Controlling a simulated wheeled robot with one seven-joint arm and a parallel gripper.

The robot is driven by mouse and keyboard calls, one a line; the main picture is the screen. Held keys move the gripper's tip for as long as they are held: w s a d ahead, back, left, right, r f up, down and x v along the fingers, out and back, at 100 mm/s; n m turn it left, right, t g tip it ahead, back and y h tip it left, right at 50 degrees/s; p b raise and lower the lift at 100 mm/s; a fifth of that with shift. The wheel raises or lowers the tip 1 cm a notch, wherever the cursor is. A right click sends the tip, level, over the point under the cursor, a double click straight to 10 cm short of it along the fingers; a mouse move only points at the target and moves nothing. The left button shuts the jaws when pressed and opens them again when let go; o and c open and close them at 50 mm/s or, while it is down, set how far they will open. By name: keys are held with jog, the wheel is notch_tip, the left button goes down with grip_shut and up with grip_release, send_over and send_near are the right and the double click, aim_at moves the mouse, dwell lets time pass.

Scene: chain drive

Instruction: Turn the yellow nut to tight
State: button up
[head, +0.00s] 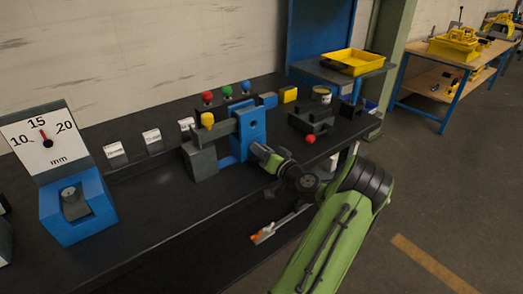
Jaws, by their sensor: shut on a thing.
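My gripper (262,153) is at the end of my green arm, low at the right side of the blue upright block (251,128) in the middle of the bench. Its jaws are shut on a small part there, which the fingers hide. I cannot make out a yellow nut. A yellow round knob (207,120) shows on the grey fixture left of the blue block, apart from my gripper.
Red (207,97), green (227,91) and blue (246,87) knobs stand behind the fixture. A dial gauge (43,137) marked in mm is at left. A grey block (312,119) and a red ball (310,139) are at right.

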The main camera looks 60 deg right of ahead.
jog(key=o, duration=1.1)
jog(key=shift+c, duration=0.2)
jog(key=shift+s, duration=0.1)
jog(key=p+v, duration=0.1)
jog(key=v, duration=1.4)
jog(key=shift+s+a+p, duration=0.25)
jog(key=shift+s+p, duration=0.05)
